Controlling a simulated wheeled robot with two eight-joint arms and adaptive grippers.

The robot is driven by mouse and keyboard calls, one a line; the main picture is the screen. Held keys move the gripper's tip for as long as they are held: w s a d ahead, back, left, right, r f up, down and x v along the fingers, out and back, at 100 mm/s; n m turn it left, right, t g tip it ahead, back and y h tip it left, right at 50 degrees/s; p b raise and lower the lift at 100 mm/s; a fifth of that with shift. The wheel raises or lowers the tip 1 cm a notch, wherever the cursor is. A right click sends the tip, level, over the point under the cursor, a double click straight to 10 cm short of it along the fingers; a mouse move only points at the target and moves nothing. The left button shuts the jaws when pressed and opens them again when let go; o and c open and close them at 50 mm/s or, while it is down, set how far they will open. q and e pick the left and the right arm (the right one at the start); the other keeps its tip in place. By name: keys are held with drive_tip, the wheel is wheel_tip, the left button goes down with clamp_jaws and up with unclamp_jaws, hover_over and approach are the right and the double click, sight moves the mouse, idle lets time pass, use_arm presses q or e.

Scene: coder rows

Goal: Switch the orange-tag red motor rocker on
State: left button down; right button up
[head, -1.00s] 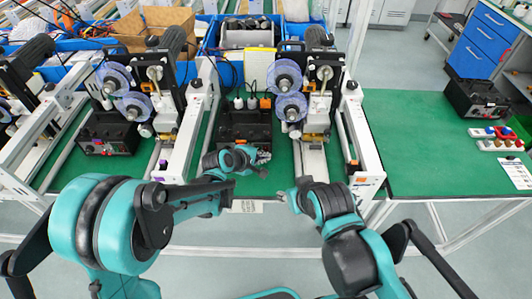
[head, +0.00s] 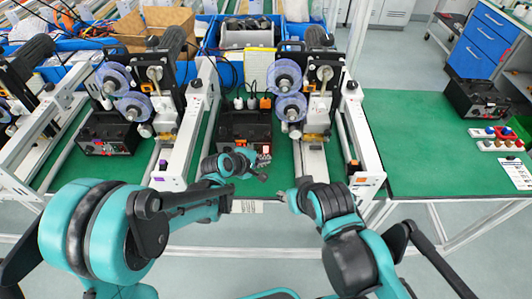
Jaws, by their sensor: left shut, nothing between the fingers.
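An orange tag (head: 354,166) sits on the white end block of the right coder (head: 314,95). A black control box (head: 245,128) stands on the green mat between the two coders, left of that machine. No red rocker can be made out on it; its lower front is partly covered by my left gripper. My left gripper (head: 264,169) is shut and empty, just in front of the box's lower right part; contact cannot be told. My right gripper (head: 281,196) is low, near the table's front edge; its fingers are too small to read.
A left coder (head: 160,85) carries a purple tag (head: 163,165), with another black control box (head: 108,134) beside it. White rails border the middle box on both sides. The green table (head: 420,145) at right is mostly clear.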

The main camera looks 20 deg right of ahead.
use_arm(q)
drive_tip(key=shift+s, duration=0.1)
drive_tip(key=shift+s+a+r, duration=0.15)
drive_tip(key=shift+s+a, duration=0.05)
drive_tip(key=shift+s, duration=0.55)
drive_tip(key=shift+s+a+r, duration=0.1)
drive_tip(key=shift+s+a, duration=0.15)
drive_tip(key=shift+s, duration=0.55)
drive_tip(key=shift+s+a+r, duration=0.15)
drive_tip(key=shift+s+a, duration=0.05)
drive_tip(key=shift+s, duration=0.55)
